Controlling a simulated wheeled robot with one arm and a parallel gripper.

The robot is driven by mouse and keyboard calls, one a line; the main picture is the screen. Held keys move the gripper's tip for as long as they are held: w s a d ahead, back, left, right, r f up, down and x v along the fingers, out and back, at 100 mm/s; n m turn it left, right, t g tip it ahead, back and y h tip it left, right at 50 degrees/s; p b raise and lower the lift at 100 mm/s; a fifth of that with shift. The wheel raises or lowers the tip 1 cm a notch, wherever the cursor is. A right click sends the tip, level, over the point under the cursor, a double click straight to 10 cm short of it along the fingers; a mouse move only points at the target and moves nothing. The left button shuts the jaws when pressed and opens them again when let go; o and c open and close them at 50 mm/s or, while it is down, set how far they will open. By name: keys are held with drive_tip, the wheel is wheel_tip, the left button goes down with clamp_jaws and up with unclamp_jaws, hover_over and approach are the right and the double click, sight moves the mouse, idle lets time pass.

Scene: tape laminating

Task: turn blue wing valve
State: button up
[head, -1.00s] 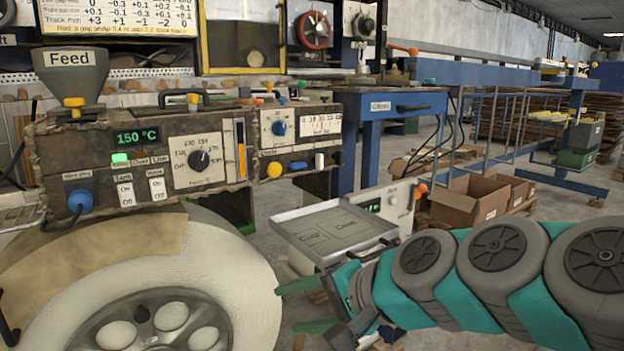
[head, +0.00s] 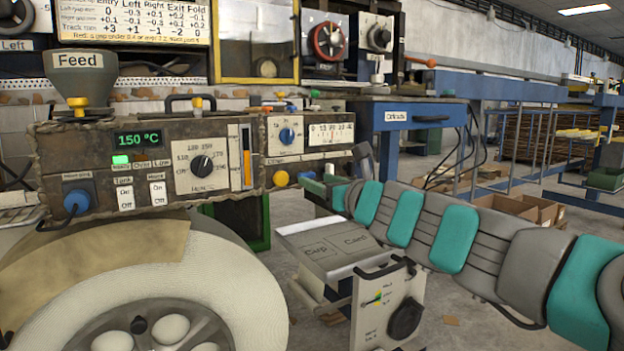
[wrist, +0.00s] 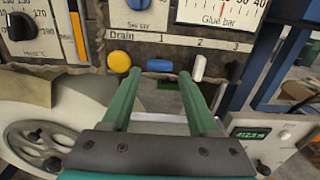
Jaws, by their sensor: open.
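The blue wing valve (wrist: 159,66) is a small, wide blue handle lying level on the panel's drain row in the wrist view. It sits between a yellow knob (wrist: 119,61) and a white handle (wrist: 199,67). My gripper (wrist: 159,75) is open, its two green fingers reaching toward the panel. The fingertips lie left and right of the blue valve in the picture, with nothing seen held between them. I cannot tell whether they touch it. In the head view my gripper (head: 308,183) is at the panel's lower right, and the blue valve is mostly hidden there.
A round blue dial (head: 287,135) is above the drain row. Another blue knob (head: 77,201) is on the left control box. A large white roll (head: 150,290) stands below. A blue table (head: 400,125) is behind.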

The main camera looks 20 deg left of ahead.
sight(309, 176)
drive_tip(key=shift+x, duration=1.65)
clamp_jaws()
